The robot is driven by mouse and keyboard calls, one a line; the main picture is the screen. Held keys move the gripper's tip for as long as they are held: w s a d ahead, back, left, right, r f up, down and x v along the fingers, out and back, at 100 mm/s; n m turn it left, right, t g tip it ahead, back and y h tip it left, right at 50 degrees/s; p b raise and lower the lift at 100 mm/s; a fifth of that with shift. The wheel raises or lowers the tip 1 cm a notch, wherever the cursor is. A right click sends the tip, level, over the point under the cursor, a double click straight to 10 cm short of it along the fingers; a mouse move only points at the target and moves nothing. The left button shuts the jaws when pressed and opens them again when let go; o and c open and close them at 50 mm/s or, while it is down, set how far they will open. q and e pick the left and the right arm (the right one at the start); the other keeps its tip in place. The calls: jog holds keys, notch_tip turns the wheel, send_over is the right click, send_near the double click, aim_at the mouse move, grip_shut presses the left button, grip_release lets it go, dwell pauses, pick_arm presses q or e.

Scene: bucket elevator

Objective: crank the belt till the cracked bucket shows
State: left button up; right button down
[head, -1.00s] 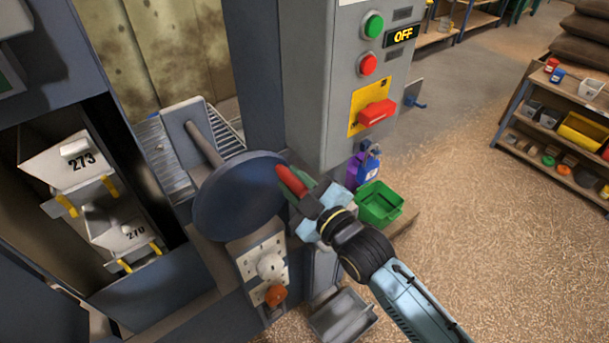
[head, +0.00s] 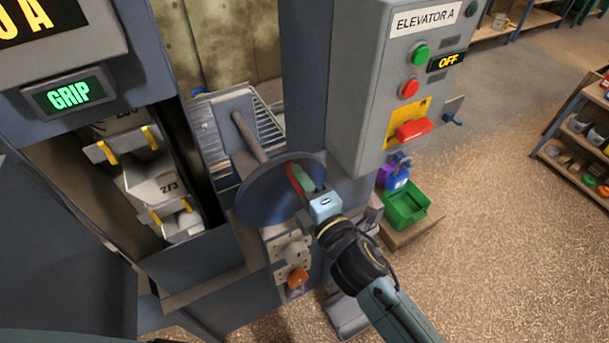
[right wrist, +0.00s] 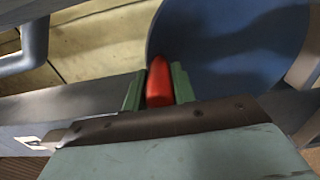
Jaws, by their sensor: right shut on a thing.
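The hand crank is a dark blue disc (head: 262,190) on a shaft, with a red handle (head: 296,184). My right gripper (head: 306,182) is shut on the red handle; in the right wrist view the handle (right wrist: 159,82) stands between the two green fingers. In the open hatch at left, a pale bucket marked 273 (head: 150,183) hangs on the belt, with yellow bolts below. Another bucket (head: 118,124) is above it, its number partly hidden by the hatch edge. I see no crack on either visible face. My left gripper is out of view.
A green screen (head: 69,95) reads GRIP. The grey ELEVATOR A control box (head: 375,100) reads OFF and has a red switch (head: 413,130). An orange knob (head: 298,277) sits below the disc. A green bin (head: 405,207) stands right of my arm.

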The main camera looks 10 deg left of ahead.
jog(key=shift+s+a+r+n, duration=0.25)
jog(key=shift+s+a+n, duration=0.25)
jog(key=shift+n, duration=0.4)
jog(key=shift+w+a, duration=0.1)
jog(key=shift+a, duration=0.05)
jog(key=c, duration=1.1)
grip_release()
jog(key=shift+f, duration=0.1)
jog(key=shift+c, duration=0.2)
jog(key=shift+f, duration=0.1)
jog(key=shift+s+d, duration=0.2)
jog(key=shift+s, duration=0.05)
jog(key=b+v, duration=0.1)
jog(key=v, duration=1.2)
